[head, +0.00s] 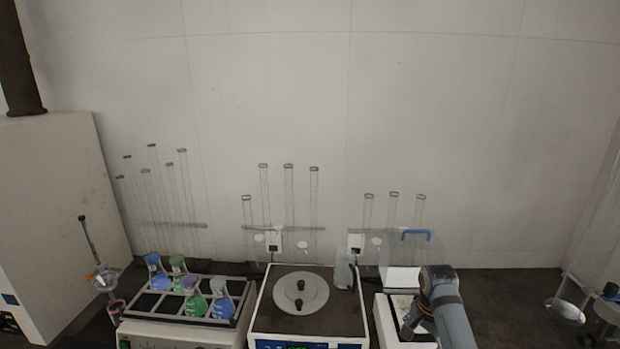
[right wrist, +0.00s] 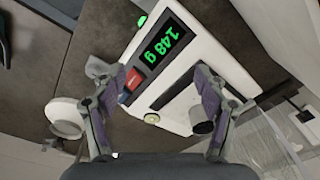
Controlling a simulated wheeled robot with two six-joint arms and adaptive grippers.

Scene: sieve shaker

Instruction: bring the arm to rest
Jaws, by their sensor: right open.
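My right arm (head: 446,305) comes in at the lower right of the head view, over the white balance (head: 380,320). Its jaws are hard to make out there. In the right wrist view my right gripper (right wrist: 164,82) is open, its fingers wide apart above the balance (right wrist: 205,52). Nothing is clearly held between the fingers. My left gripper is not in view.
Left of the balance stands a machine with a round disc (head: 301,292). Further left, a rack (head: 180,330) holds flasks of coloured liquid. A clear box (head: 418,246) with a blue handle is behind my right arm. Bench to the right (head: 505,300) is mostly clear.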

